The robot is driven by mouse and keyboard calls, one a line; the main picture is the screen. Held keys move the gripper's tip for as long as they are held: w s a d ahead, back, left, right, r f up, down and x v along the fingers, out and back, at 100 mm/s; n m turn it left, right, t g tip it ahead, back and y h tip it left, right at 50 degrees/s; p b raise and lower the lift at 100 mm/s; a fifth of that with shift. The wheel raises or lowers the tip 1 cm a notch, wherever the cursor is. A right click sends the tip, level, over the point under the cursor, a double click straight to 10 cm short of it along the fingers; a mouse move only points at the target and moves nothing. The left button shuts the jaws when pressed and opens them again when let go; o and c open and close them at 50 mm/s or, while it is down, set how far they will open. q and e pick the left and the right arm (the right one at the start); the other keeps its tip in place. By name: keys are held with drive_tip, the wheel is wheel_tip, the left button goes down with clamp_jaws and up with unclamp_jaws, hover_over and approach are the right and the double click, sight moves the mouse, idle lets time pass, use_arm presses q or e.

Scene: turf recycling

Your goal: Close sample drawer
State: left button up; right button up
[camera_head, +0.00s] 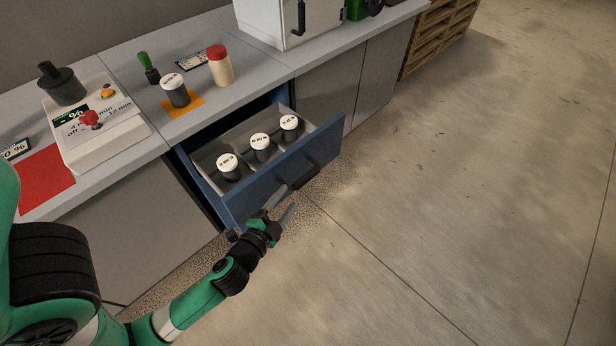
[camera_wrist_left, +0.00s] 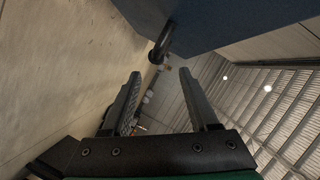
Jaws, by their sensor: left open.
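The sample drawer (camera_head: 290,172) is blue and pulled out from under the counter. Three dark jars with white lids (camera_head: 261,147) stand inside it in a row. A dark handle (camera_head: 306,178) is on the drawer front. My left gripper (camera_head: 287,203) is open and empty just outside the drawer front, near the handle. In the left wrist view the blue drawer front (camera_wrist_left: 215,20) fills the top, with the handle (camera_wrist_left: 161,44) beyond the open fingertips (camera_wrist_left: 160,76). I cannot tell whether the gripper touches the front. My right gripper is not in view.
A white cabinet (camera_head: 290,20) stands farther back. The concrete floor (camera_head: 450,190) at the right is clear; wooden pallets (camera_head: 436,38) are stacked beyond.

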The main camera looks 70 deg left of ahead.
sight(306, 178)
use_arm(q)
drive_tip(key=x, duration=0.5)
drive_tip(key=b+x, duration=0.1)
drive_tip(key=x, duration=0.5)
drive_tip(key=shift+w+d+f+b, duration=0.15)
drive_tip(key=shift+w+b, duration=0.15)
drive_tip(key=shift+c, duration=0.3)
clamp_jaws()
idle(0.6)
